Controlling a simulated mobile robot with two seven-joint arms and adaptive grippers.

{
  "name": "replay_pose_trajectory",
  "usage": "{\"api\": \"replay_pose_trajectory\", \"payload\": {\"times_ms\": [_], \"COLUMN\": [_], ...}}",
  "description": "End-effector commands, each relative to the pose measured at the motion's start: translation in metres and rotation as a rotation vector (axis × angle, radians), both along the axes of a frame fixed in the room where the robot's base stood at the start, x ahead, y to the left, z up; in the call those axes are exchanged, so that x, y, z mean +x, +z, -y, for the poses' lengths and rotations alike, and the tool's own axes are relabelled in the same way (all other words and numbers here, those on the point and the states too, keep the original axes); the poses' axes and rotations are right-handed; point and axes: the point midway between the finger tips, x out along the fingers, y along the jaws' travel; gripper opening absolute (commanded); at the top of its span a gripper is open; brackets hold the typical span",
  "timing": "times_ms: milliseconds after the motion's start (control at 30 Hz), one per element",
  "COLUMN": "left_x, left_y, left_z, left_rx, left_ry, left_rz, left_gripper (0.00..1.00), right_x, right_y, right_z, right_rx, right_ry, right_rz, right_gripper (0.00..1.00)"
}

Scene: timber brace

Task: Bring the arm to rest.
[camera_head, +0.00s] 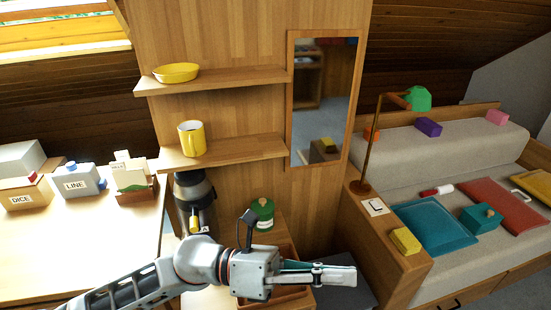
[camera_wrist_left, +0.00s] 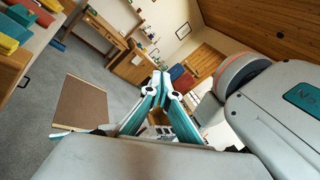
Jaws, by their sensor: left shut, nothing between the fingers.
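My left arm comes in from the lower left in the head view and reaches to the right. Its gripper (camera_head: 338,275) is shut and empty, held in the air in front of the wooden cabinet and the sofa's wooden side. In the left wrist view the gripper's fingers (camera_wrist_left: 161,80) meet at their tips, with nothing between them. Beyond them lie the grey floor and distant furniture. My right gripper is not in view.
A desk (camera_head: 90,245) with labelled boxes stands at the left. Shelves hold a yellow bowl (camera_head: 176,72) and a yellow mug (camera_head: 192,139). A green tin (camera_head: 262,212) sits behind my arm. The sofa (camera_head: 470,255) with cushions is at the right. A brown board (camera_wrist_left: 92,103) lies on open floor.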

Motion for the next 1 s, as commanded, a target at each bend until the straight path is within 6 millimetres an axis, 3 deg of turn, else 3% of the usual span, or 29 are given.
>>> {"api": "replay_pose_trajectory", "payload": {"times_ms": [133, 267, 367, 533, 633, 733, 900, 1000], "left_x": [0.039, 0.080, 0.109, 0.134, 0.130, 0.113, 0.064, 0.035], "left_y": [0.012, -0.002, -0.030, -0.112, -0.169, -0.225, -0.308, -0.341], "left_z": [-0.009, -0.036, -0.067, -0.131, -0.171, -0.208, -0.261, -0.283], "left_rx": [-0.167, -0.304, -0.408, -0.588, -0.693, -0.792, -0.951, -1.024], "left_ry": [0.169, 0.316, 0.431, 0.631, 0.744, 0.852, 1.019, 1.092], "left_rz": [-0.380, -0.717, -0.982, -1.433, -1.674, -1.887, -2.183, -2.302], "left_gripper": [0.00, 0.00, 0.00, 0.00, 0.00, 0.00, 0.00, 0.00], "right_x": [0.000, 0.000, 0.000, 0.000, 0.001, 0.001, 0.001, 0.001], "right_y": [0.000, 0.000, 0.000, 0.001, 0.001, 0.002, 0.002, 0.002], "right_z": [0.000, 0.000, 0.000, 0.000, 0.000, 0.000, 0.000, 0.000], "right_rx": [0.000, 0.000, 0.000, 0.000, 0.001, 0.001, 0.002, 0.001], "right_ry": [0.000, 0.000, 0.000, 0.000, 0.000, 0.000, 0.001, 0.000], "right_rz": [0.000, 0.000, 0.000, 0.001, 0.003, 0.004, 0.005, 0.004], "right_gripper": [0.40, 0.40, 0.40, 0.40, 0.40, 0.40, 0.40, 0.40]}}
